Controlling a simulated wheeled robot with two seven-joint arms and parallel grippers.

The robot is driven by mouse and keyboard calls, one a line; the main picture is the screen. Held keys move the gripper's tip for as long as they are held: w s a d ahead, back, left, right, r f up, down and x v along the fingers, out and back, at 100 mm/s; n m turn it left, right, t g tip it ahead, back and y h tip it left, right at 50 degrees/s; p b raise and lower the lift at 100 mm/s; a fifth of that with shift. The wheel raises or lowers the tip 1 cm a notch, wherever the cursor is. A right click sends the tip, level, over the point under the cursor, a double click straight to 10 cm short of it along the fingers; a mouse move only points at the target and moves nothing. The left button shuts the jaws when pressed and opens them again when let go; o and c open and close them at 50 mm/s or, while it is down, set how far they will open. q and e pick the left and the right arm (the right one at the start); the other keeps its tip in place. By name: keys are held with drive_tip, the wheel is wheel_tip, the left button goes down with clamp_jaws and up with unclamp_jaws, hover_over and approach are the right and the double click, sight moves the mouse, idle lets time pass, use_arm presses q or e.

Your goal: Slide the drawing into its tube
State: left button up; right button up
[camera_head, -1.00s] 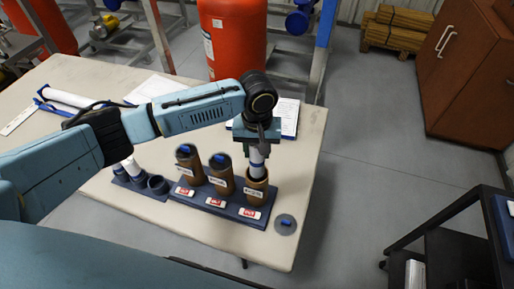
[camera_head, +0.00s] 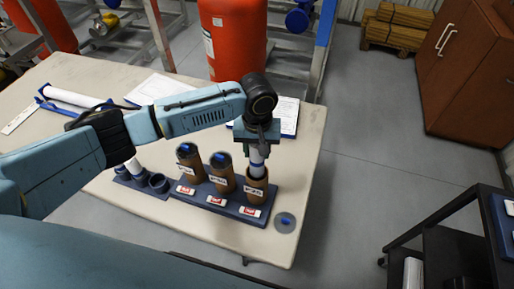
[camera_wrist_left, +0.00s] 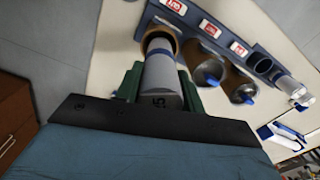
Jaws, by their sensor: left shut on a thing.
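My left gripper (camera_head: 257,143) points down over the right end of a blue rack (camera_head: 231,204). It is shut on a rolled white drawing (camera_head: 257,160) with a blue band. The drawing's lower end is inside the mouth of the open brown tube (camera_head: 256,188), the rightmost of three. In the left wrist view the drawing (camera_wrist_left: 162,72) sits between the green fingers and enters the tube (camera_wrist_left: 151,31). The other two tubes (camera_head: 189,162) (camera_head: 222,172) wear dark caps with blue tabs. A round grey cap with a blue tab (camera_head: 285,222) lies on the table right of the rack. My right gripper is out of view.
A smaller blue holder (camera_head: 143,180) with another white roll stands left of the rack on the cream table (camera_head: 309,160). Papers and another roll in a blue stand (camera_head: 72,97) lie farther back. A dark cart (camera_head: 455,240) and brown cabinet (camera_head: 478,70) stand right.

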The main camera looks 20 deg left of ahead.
sight(257, 167)
use_arm(q)
drive_tip(key=shift+f+p, duration=0.35)
drive_tip(key=shift+f, duration=0.75)
idle(0.7)
drive_tip(key=shift+f+b, duration=1.3)
drive_tip(key=shift+f, duration=1.85)
idle(0.4)
drive_tip(key=o, duration=1.5)
drive_tip(key=shift+r, duration=0.1)
wheel_tip(257, 167, up, 5)
drive_tip(key=p, duration=0.6)
drive_tip(key=shift+r+p, duration=0.3)
drive_tip(key=shift+r, duration=0.6)
